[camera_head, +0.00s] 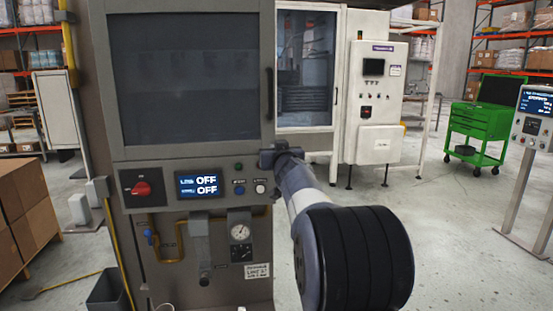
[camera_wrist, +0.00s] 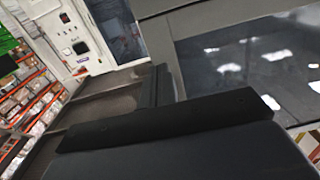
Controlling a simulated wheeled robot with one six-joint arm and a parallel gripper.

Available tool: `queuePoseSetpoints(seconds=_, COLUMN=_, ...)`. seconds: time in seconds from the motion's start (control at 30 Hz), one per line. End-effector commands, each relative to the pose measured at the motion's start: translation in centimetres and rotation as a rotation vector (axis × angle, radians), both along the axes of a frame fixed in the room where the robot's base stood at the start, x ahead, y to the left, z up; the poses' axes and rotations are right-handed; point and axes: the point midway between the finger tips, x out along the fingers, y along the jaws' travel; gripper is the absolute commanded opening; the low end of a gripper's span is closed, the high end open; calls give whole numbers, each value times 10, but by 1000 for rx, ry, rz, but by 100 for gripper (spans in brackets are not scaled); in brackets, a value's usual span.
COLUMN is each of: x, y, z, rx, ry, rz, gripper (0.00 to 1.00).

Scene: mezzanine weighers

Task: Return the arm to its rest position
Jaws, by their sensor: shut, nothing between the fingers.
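My arm reaches up from the lower right in the head view, and my gripper (camera_head: 270,157) is at its far end, small and dark. It is shut and empty. It is in front of the right edge of a grey machine cabinet (camera_head: 225,270), just above and right of its buttons. I cannot tell whether it touches the cabinet. In the wrist view the dark gripper (camera_wrist: 160,88) fills the lower middle, and the cabinet's dark window (camera_wrist: 250,65) is at the right, tilted.
The cabinet's display (camera_head: 199,184) reads OFF twice, beside a red rotary switch (camera_head: 142,188). A white machine (camera_head: 378,100), a green tool cart (camera_head: 487,120) and a screen on a stand (camera_head: 533,115) are behind to the right. Cardboard boxes (camera_head: 25,205) are at left. Floor at right is open.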

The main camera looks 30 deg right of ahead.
Motion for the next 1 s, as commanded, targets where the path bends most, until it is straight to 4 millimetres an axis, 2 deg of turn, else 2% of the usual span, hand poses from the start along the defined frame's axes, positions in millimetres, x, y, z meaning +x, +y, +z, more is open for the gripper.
queuePoseSetpoints(seconds=0.1, x=-14, y=4, z=0, rx=-1, ry=0, rz=-1, gripper=0)
queuePoseSetpoints(seconds=0.23, x=-23, y=7, z=0, rx=0, ry=1, rz=-1, gripper=0)
queuePoseSetpoints(seconds=0.63, x=-25, y=8, z=-1, rx=0, ry=3, rz=0, gripper=0)
queuePoseSetpoints(seconds=0.83, x=-16, y=5, z=-1, rx=1, ry=3, rz=0, gripper=0)
queuePoseSetpoints(seconds=1.0, x=5, y=-1, z=-1, rx=1, ry=3, rz=1, gripper=0)
